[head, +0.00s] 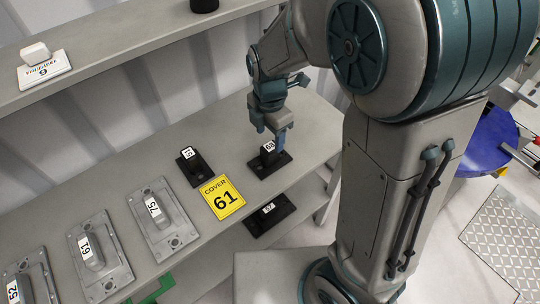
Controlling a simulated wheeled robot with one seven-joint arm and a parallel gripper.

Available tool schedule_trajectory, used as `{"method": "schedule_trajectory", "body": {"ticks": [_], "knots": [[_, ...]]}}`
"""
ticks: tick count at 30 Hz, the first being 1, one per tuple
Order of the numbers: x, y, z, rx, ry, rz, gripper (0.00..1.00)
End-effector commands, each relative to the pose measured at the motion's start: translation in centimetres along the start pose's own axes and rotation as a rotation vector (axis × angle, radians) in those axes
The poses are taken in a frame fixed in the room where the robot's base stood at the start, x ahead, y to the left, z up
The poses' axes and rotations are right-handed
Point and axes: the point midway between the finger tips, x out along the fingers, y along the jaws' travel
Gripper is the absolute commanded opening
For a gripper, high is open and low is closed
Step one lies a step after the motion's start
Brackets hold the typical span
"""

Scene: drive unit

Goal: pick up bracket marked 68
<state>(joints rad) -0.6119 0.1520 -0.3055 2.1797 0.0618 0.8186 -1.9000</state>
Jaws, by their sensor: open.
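A black bracket (270,164) with a flat base and an upright block sits near the right end of the middle shelf. Its small white label seems to read 68, though it is tiny and turned. My gripper (277,140) points down right over this bracket, its fingers close to the upright block. The gripper is open. I cannot tell whether the fingers touch the block, and they partly hide its right side.
A third black bracket (269,214) lies on a lower level. Grey covers (159,218) line the shelf (120,183) further left. An upper shelf (120,45) runs behind.

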Motion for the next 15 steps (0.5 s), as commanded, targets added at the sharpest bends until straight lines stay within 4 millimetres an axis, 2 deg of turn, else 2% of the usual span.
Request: {"method": "schedule_trajectory", "body": {"ticks": [3,10,15], "knots": [[1.7,0.0,0.0,0.002,0.001,-0.002,0.58],[3.1,0.0,0.1,0.002,0.000,-0.002,0.58],[5.4,0.0,0.2,0.003,0.000,-0.004,0.58]]}}
